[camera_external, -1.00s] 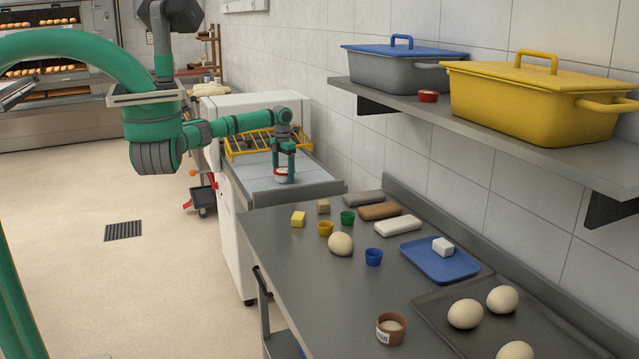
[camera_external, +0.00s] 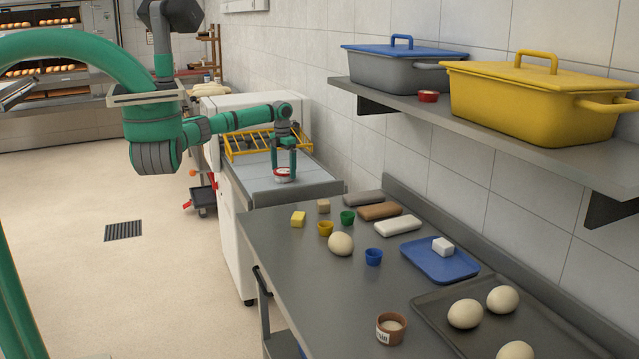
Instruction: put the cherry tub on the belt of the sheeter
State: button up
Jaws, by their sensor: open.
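The cherry tub (camera_external: 283,175), small and white with a red rim, sits on the grey belt (camera_external: 262,186) of the sheeter (camera_external: 238,215). My gripper (camera_external: 284,170) is right over the tub, fingers pointing down. Its jaws are open, one finger at each side of the tub's top. The fingers hide part of the tub, and I cannot tell whether they touch it.
A yellow guard rack (camera_external: 250,143) stands behind the belt. On the steel table (camera_external: 285,262) nearer the camera are small cups, dough balls, a blue tray (camera_external: 425,268) and a brown pot (camera_external: 391,328). A shelf (camera_external: 480,120) with lidded bins overhangs the right.

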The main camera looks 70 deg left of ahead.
aim_at(284, 171)
notch_tip(284, 171, up, 10)
dwell(0.4)
dwell(0.4)
